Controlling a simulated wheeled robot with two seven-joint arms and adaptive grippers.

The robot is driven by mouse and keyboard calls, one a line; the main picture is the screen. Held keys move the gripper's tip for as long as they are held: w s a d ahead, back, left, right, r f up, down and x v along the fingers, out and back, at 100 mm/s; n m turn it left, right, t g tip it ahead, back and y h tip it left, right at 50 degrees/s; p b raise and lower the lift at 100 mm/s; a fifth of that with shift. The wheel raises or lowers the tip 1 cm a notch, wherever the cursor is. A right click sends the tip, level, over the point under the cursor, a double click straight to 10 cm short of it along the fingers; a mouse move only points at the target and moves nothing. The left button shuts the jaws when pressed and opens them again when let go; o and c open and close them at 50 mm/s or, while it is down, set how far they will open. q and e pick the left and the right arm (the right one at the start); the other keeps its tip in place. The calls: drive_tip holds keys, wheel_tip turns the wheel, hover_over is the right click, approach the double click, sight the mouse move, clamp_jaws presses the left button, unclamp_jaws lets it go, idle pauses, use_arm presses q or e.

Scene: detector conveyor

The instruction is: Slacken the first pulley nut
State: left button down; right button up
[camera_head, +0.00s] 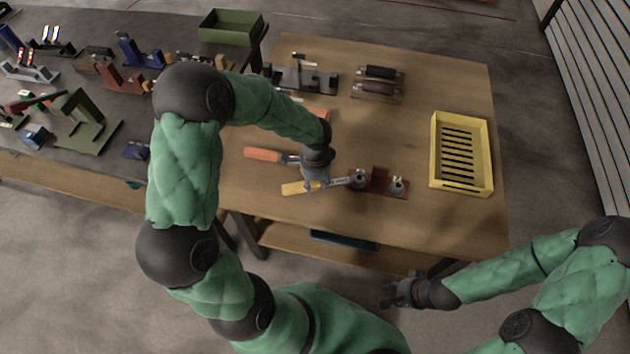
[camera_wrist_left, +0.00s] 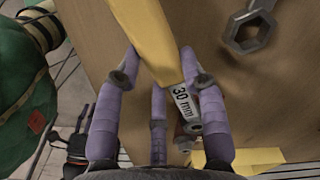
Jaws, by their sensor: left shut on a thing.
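A yellow-handled wrench (camera_head: 295,188) with a "30 mm" label lies across the table front. My left gripper (camera_head: 317,184) is shut on this wrench near the label; the handle (camera_wrist_left: 148,32) and label (camera_wrist_left: 185,104) also show in the left wrist view. The wrench's far end reaches the left pulley (camera_head: 358,179) on a dark red bracket (camera_head: 379,178). I cannot tell whether it is seated around the nut. A second pulley (camera_head: 397,185) sits at the bracket's right. My right gripper (camera_head: 388,294) is off the table's front edge, too small and dark to judge.
An orange-handled wrench (camera_head: 264,155) lies just behind; a grey ring head (camera_wrist_left: 249,28) shows in the left wrist view. A yellow crate (camera_head: 434,152) stands at the right. A grey fixture (camera_head: 305,80) and a roller stand (camera_head: 377,86) are at the back. A dark table (camera_head: 105,165) adjoins at left.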

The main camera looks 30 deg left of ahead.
use_arm(q)
drive_tip(key=shift+s+d+n+b, duration=0.4)
drive_tip(key=shift+s+d+n, duration=0.2)
drive_tip(key=shift+s+n, duration=0.1)
drive_tip(key=shift+d, duration=0.1)
drive_tip(key=shift+s+d+n+b, duration=0.7)
drive_tip(key=shift+d+n, duration=0.1)
drive_tip(key=shift+n, duration=0.1)
drive_tip(key=shift+f, duration=0.1)
drive_tip(key=shift+s+d+n+b, duration=0.25)
drive_tip(key=shift+d+n+b, duration=0.1)
drive_tip(key=shift+d+n, duration=0.1)
drive_tip(key=shift+s+d+n+b, duration=0.2)
drive_tip(key=shift+d+n+b, duration=0.15)
drive_tip(key=shift+d, duration=0.25)
